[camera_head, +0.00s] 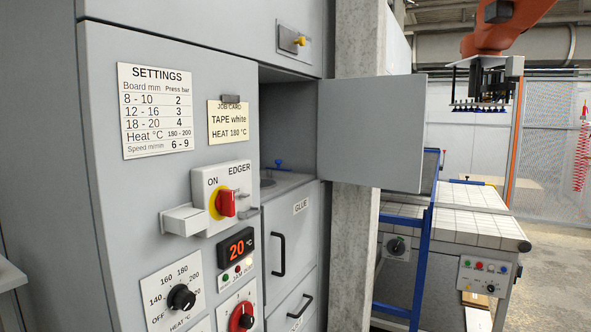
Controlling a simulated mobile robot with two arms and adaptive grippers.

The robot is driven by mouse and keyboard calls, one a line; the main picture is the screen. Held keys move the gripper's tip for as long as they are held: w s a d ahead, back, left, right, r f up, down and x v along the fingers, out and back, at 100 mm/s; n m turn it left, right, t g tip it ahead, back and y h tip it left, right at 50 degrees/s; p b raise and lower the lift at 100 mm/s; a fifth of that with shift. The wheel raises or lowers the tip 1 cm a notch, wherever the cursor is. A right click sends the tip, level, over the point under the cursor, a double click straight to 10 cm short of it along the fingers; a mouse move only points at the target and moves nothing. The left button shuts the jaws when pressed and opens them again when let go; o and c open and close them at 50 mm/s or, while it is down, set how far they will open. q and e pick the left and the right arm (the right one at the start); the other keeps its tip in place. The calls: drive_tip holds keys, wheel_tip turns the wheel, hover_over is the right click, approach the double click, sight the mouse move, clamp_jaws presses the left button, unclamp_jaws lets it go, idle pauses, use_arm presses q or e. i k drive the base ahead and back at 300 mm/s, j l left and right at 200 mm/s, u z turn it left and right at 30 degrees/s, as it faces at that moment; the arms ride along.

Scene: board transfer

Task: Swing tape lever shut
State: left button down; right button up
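The grey edger cabinet (105,200) fills the left and middle of the head view. A flat grey door (372,132) on it stands swung open to the right. In the opening behind it, a small blue-handled part (278,164) stands above the top of the glue drawer (291,235). I cannot tell whether this blue part is the tape lever, and no label names one. Part of the compartment is hidden by the cabinet's front panel. Neither of my grippers is in view.
The front panel carries a red rotary switch (226,203), a grey bracket (184,220), a display reading 20 (237,248) and a heat dial (181,297). The job card (228,122) reads tape white, heat 180. A concrete pillar (352,240) and a blue frame (424,245) stand right.

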sight(278, 161)
drive_tip(key=i+l, duration=0.25)
drive_tip(key=l, duration=0.15)
drive_tip(key=i+l+u, duration=0.1)
drive_tip(key=i+l, duration=0.45)
drive_tip(key=l, duration=0.25)
drive_tip(key=i+l, duration=0.25)
drive_tip(key=l, duration=0.15)
drive_tip(key=i+l+u, duration=0.1)
drive_tip(key=i+l, duration=0.15)
drive_tip(key=l, duration=0.15)
drive_tip(key=i+l, duration=0.25)
drive_tip(key=l, duration=0.15)
drive_tip(key=i+l+u, duration=0.1)
drive_tip(key=i+l, duration=0.15)
drive_tip(key=l, duration=0.2)
drive_tip(key=i+l, duration=0.2)
drive_tip(key=l, duration=0.25)
